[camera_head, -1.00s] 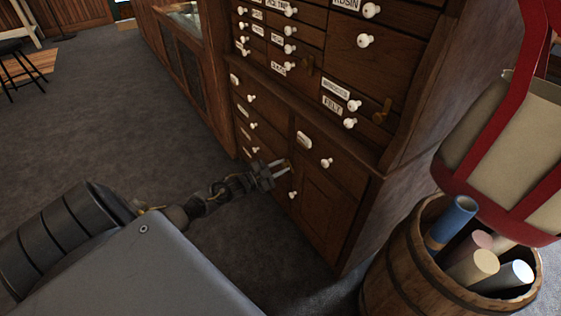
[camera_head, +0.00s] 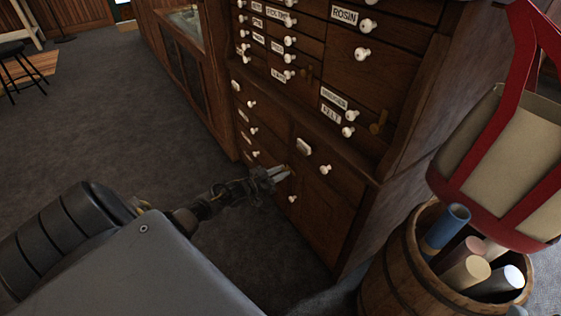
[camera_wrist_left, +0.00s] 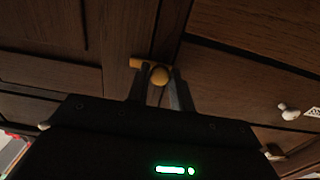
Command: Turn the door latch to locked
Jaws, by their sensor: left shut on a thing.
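A small brass latch (camera_wrist_left: 159,76) with a round knob and a short bar sits at the edge of a dark wooden cabinet door in the left wrist view. In that view the bar extends left from the knob. My left gripper (camera_head: 281,173) is at the upper left edge of the lower cabinet door (camera_head: 322,211) in the head view. Its fingers are shut on the latch, one on each side of the knob. In the head view the fingers mostly hide the latch. My right gripper is out of view.
White-knobbed drawers (camera_head: 386,61) rise above the door. A barrel (camera_head: 398,265) with rolled tubes and a red-framed container (camera_head: 510,160) stand at right. Another brass latch (camera_head: 378,124) is on the upper cabinet. Grey floor (camera_head: 130,120) is open at left.

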